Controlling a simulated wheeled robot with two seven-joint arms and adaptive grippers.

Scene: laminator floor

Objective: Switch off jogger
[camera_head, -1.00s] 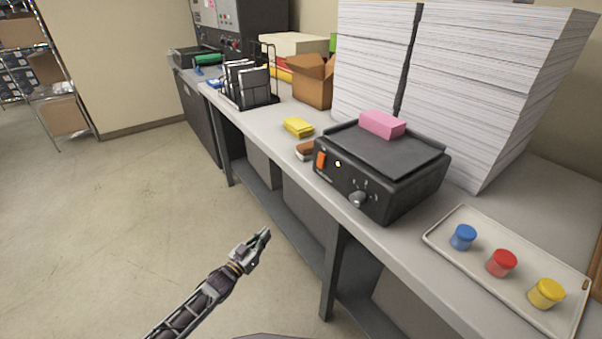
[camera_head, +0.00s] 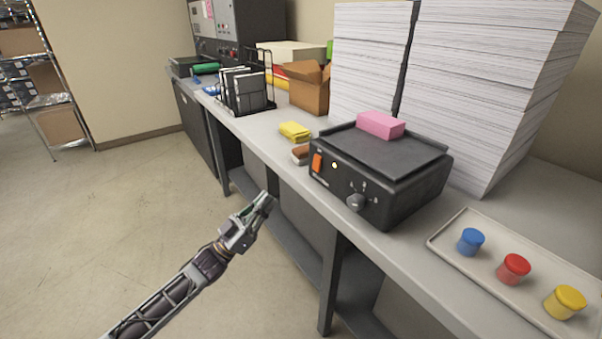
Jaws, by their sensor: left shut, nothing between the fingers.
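The jogger (camera_head: 395,181) is a black box with a flat tray top on the grey bench. Its front panel carries an orange rocker switch (camera_head: 317,163) at the left, a small lit yellowish lamp (camera_head: 334,165) beside it, and a grey knob (camera_head: 356,202) to the right. A pink block (camera_head: 380,125) lies on its top. My left gripper (camera_head: 266,200) is shut and empty, in front of the bench, to the left of and below the switch, apart from it. My right gripper is not in view.
The bench (camera_head: 408,250) has a tray (camera_head: 481,273) with blue, red and yellow pots at the right. Tall paper stacks (camera_head: 490,85) stand behind the jogger. A yellow cloth (camera_head: 295,131) and a brown-topped item (camera_head: 301,154) lie left of it. Floor at left is clear.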

